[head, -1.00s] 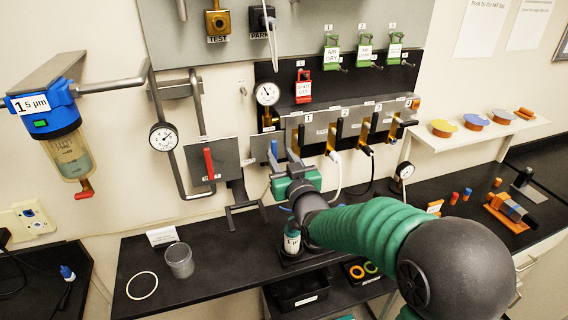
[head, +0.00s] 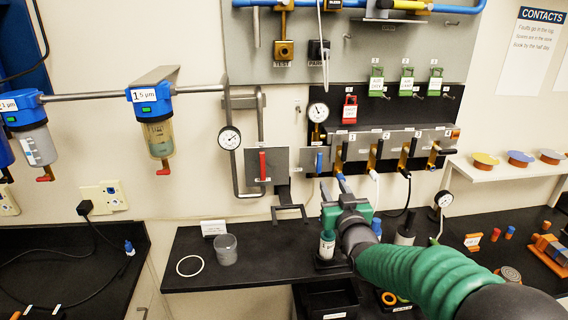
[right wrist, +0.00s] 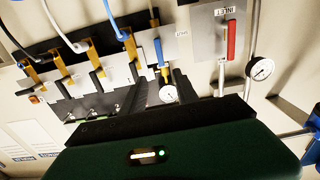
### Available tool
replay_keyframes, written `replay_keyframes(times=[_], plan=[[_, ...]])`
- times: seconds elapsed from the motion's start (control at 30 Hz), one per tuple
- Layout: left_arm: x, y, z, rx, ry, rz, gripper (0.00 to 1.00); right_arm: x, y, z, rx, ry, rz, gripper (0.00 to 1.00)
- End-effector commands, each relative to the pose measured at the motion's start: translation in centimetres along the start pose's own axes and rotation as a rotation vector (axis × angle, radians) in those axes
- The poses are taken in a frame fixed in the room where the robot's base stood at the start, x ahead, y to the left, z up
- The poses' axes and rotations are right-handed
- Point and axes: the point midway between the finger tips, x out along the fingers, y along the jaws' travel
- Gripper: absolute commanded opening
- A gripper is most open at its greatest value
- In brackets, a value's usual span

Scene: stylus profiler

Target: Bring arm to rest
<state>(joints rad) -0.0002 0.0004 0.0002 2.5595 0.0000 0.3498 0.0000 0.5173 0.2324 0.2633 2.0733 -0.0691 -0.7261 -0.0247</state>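My right arm comes in from the lower right in the head view. Its green gripper (head: 334,187) is in front of the valve panel, below a small blue-handled valve (head: 319,162). In the right wrist view the two dark fingers (right wrist: 163,92) stand apart with nothing between them; a gauge and the blue handle (right wrist: 159,52) show beyond. I cannot tell how far the fingertips are from the panel. My left gripper is not in view.
A red-handled inlet valve (head: 263,165) is left of the gripper. Numbered valves on a manifold (head: 397,138) are to its right. Filter housings (head: 157,120) hang at left.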

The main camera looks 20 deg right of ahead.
Motion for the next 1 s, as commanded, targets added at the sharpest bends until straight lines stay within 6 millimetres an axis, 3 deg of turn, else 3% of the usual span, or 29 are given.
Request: replay_keyframes(times=[0.07,0.13,0.27,0.37,0.4,0.53,0.6,0.7,0.8,1.0], plan=[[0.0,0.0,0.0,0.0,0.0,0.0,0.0,-0.2,-0.4,0.6,-0.001,-0.021,-0.006,0.36],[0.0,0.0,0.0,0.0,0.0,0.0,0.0,-1.0,-1.5,2.6,-0.003,-0.093,-0.023,0.36],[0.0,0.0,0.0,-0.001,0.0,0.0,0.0,-5.1,-5.0,10.2,-0.019,-0.377,-0.077,0.36],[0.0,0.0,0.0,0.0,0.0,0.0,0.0,-11.1,-7.3,16.9,-0.043,-0.652,-0.121,0.36],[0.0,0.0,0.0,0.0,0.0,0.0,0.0,-13.9,-8.1,19.2,-0.055,-0.758,-0.137,0.36],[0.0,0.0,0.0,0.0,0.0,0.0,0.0,-23.1,-9.1,24.7,-0.092,-1.068,-0.173,0.36],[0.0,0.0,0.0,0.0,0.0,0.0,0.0,-27.1,-9.2,26.4,-0.11,-1.19,-0.184,0.36],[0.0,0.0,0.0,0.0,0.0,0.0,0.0,-30.6,-9.1,27.6,-0.126,-1.297,-0.192,0.36],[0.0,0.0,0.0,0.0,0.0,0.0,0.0,-31.8,-9.0,27.9,-0.131,-1.336,-0.193,0.36],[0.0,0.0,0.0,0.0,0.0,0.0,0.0,-31.8,-9.0,27.9,-0.13,-1.336,-0.193,0.36]])
